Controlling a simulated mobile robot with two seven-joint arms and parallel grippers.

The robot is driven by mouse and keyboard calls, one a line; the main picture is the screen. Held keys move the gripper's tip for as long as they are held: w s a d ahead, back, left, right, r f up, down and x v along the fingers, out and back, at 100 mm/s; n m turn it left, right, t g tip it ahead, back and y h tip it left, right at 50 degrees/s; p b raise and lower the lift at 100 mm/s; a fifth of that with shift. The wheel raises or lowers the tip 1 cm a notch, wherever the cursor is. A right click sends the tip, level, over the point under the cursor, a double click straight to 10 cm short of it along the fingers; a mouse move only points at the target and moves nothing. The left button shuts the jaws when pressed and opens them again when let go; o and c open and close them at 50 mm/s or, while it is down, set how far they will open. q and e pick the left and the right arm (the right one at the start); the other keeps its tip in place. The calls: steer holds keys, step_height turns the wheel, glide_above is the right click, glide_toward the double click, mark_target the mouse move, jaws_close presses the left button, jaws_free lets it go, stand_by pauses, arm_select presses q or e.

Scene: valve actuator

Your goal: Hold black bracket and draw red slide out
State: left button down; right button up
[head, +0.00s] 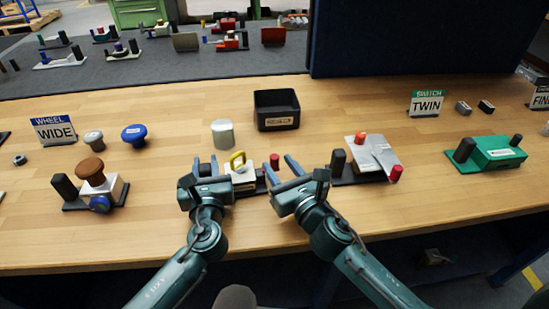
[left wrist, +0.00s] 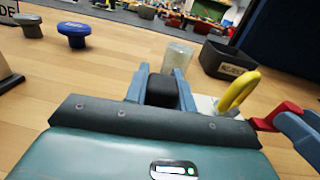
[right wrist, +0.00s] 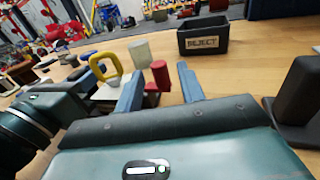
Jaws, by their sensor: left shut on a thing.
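The valve unit stands on the bench with a white body (head: 242,180), a yellow loop handle (head: 237,160) and a red slide (head: 274,161) at its right. My left gripper (head: 205,167) is shut on the black bracket, whose dark upright post (left wrist: 162,91) shows between the fingers in the left wrist view. My right gripper (head: 281,170) is open and empty. In the right wrist view the red slide (right wrist: 158,76) appears beyond and between its fingers (right wrist: 160,90), with a visible gap to the right finger. The bracket's base is mostly hidden by my grippers.
A black reject bin (head: 277,110) and a grey-white cylinder (head: 222,134) stand behind the unit. Another unit with a grey plate (head: 372,155) stands close to my right gripper's right. A wheel unit (head: 95,188) is at left, a green unit (head: 490,154) at far right.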

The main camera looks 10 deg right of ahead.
mark_target(277, 162)
steer(key=shift+x, duration=1.6)
jaws_close()
